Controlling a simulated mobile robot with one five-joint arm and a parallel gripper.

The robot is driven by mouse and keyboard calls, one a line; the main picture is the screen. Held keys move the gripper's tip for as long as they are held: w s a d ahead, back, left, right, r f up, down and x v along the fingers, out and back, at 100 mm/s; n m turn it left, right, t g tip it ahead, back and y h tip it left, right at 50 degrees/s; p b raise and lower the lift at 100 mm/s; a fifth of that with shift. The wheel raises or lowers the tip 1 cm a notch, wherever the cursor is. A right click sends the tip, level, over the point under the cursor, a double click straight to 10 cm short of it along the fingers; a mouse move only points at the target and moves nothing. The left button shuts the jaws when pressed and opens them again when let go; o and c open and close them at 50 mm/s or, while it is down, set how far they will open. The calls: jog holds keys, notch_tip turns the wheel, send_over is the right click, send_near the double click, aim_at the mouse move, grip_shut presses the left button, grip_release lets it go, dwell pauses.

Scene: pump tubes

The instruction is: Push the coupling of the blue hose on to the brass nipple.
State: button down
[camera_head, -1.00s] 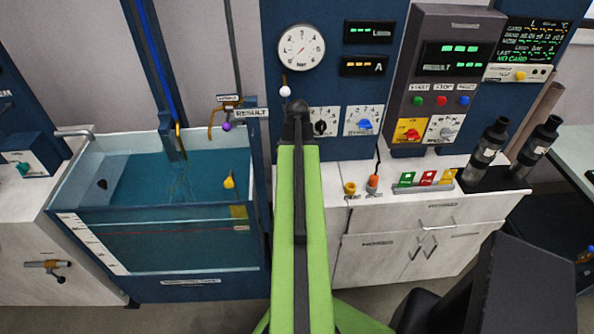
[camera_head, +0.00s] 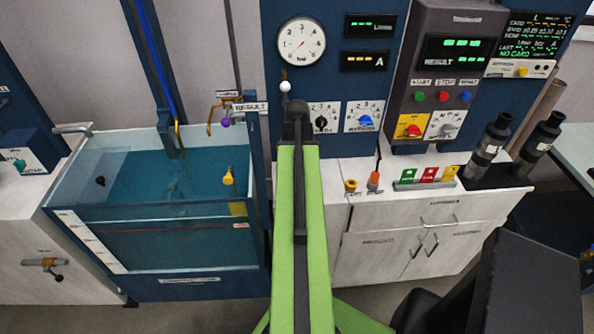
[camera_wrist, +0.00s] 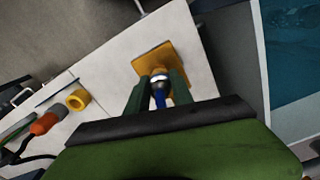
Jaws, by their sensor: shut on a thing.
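In the wrist view, my gripper (camera_wrist: 159,86) is shut on the coupling (camera_wrist: 158,78), a small grey and white metallic piece between its dark green fingers. The blue hose (camera_wrist: 158,101) runs from the coupling back toward my wrist. Just beyond the coupling is a square orange-brown plate (camera_wrist: 151,62) on the white counter. The brass nipple cannot be made out; the coupling and fingers cover the middle of the plate. I cannot tell whether the coupling touches the nipple. In the head view my own green arm hides the gripper, coupling and plate.
A yellow ring-shaped fitting (camera_head: 350,186) and an orange plug (camera_head: 374,181) with a black cable stand on the white counter (camera_head: 400,207). Coloured cards (camera_head: 429,175) and dark cylinders (camera_head: 492,140) stand farther right. A water tank (camera_head: 160,235) is on the left.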

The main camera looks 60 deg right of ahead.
jog(key=shift+f+b, duration=0.8)
jog(key=shift+f, duration=0.1)
jog(key=c, duration=1)
grip_release()
jog(key=shift+c, duration=0.2)
jog(key=shift+r, duration=0.1)
notch_tip(320, 180, up, 17)
jog(key=p, duration=1.7)
jog(key=shift+r, duration=0.15)
